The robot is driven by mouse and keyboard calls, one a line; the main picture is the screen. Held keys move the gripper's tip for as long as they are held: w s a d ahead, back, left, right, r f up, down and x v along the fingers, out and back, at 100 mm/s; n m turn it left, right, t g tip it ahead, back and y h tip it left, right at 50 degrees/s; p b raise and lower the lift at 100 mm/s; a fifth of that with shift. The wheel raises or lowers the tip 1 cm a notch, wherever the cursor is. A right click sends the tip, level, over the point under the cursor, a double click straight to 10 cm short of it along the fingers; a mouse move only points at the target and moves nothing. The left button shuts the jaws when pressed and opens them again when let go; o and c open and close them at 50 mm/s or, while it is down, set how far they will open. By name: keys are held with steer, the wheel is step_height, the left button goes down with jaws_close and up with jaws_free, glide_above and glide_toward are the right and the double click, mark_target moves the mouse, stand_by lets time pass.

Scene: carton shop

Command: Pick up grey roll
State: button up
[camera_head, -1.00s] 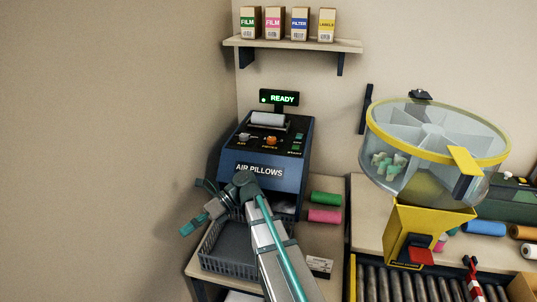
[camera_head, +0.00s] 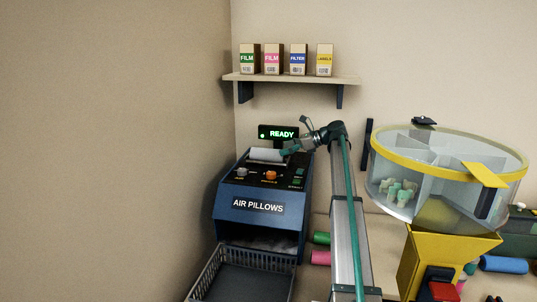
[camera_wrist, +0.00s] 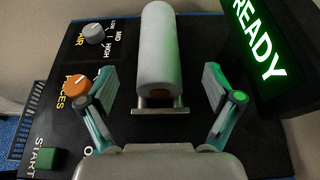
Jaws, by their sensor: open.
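The grey roll (camera_head: 267,155) lies across the top of the blue air pillows machine (camera_head: 262,208), below the lit READY sign (camera_head: 282,134). In the wrist view the grey roll (camera_wrist: 157,55) runs lengthwise away from me, with its near end facing my gripper. My gripper (camera_wrist: 161,93) is open, with one finger on each side of the line of the roll's near end. The fingers do not touch the roll. In the head view my gripper (camera_head: 288,154) is at the right end of the roll.
The READY sign stands close on the right in the wrist view. Orange (camera_wrist: 77,86) and grey (camera_wrist: 93,33) knobs and a green start button (camera_wrist: 39,160) are on the panel. A grey basket (camera_head: 210,278) sits in front of the machine. A shelf (camera_head: 290,78) with boxes hangs above.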

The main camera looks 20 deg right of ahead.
mark_target(270, 152)
steer(key=shift+p+x, duration=0.55)
steer(key=shift+x, duration=2.95)
steer(key=c, duration=1.3)
steer(key=shift+r, duration=0.1)
steer(key=shift+c, duration=0.5)
steer(key=shift+r, duration=0.1)
